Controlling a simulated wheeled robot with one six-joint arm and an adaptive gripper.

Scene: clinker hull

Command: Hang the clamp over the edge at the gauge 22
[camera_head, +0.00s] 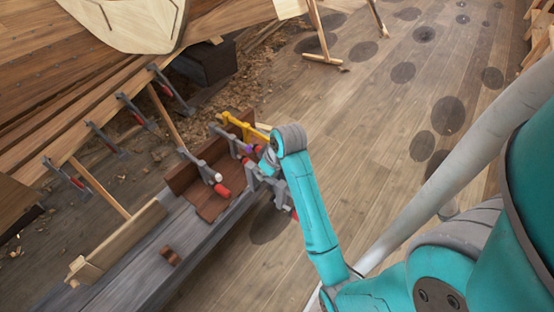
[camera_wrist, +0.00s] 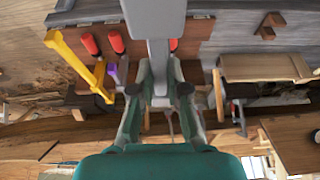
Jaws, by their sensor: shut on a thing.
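My gripper (camera_wrist: 160,100) is shut on a grey clamp (camera_wrist: 156,45), whose bar runs up between the fingers in the wrist view. In the head view the gripper (camera_head: 268,160) is over the far end of the bench, and the arm partly hides the held clamp. Several grey clamps with red handles, such as this one (camera_head: 136,112), hang along the plank edge (camera_head: 105,92) of the hull at left. No number 22 is legible, so I cannot tell which thing is the gauge.
The grey bench (camera_head: 150,275) carries a brown wooden box (camera_head: 205,205) with another red-handled clamp (camera_head: 205,172), a yellow piece (camera_head: 240,125), a pale board (camera_head: 120,240) and a small brown block (camera_head: 171,257). Slanted wooden props (camera_head: 98,187) stand below the plank edge. Floor at right is open.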

